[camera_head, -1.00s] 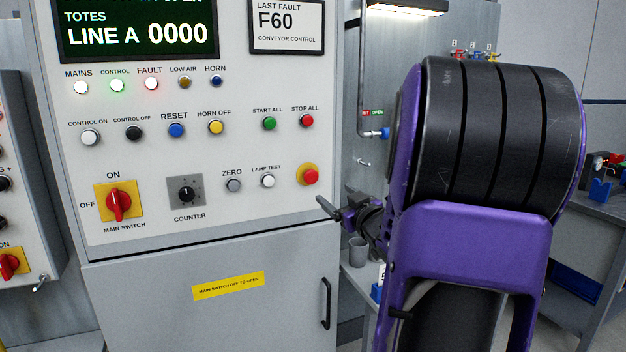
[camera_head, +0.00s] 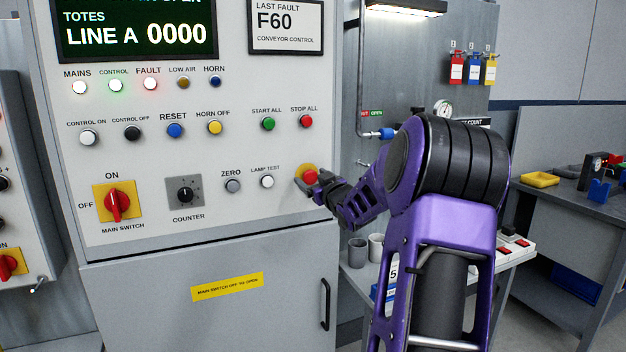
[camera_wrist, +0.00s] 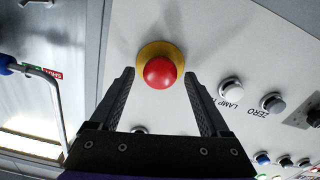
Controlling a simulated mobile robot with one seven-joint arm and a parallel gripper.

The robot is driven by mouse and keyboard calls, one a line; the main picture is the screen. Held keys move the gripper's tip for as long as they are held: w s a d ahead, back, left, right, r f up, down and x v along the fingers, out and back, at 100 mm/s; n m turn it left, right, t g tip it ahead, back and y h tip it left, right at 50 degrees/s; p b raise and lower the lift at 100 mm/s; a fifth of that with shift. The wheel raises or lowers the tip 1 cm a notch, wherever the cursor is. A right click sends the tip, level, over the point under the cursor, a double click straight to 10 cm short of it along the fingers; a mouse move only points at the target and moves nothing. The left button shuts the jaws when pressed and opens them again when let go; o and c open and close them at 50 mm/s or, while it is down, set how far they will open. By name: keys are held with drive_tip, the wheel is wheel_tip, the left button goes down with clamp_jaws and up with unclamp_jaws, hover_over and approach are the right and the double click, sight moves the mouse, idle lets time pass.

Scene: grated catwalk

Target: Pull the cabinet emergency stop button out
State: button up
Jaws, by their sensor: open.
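The emergency stop button is a red mushroom head (camera_wrist: 159,73) on a yellow round base (camera_wrist: 146,50), at the lower right of the grey cabinet panel. It also shows in the head view (camera_head: 310,175), partly covered by my gripper. My gripper (camera_wrist: 157,78) is open. In the wrist view its two dark fingers point at the panel, one on each side of the red head, with a gap between each finger and the head. The wrist view does not clearly show whether the fingertips reach past the head. In the head view my gripper (camera_head: 316,185) is right at the button.
The lamp test button (camera_head: 267,181) and zero button (camera_head: 233,186) are left of the emergency stop. The stop all button (camera_head: 306,121) is above it. The main switch (camera_head: 117,203) is further left. A bench with cups (camera_head: 357,250) stands right of the cabinet.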

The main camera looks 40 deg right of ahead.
clamp_jaws()
drive_tip(key=shift+v, duration=0.75)
drive_tip(key=shift+d+f, duration=0.1)
drive_tip(key=shift+f, duration=0.05)
unclamp_jaws()
drive_tip(key=shift+s, duration=0.1)
drive_tip(key=v, duration=1.7)
drive_tip(key=shift+s, duration=0.3)
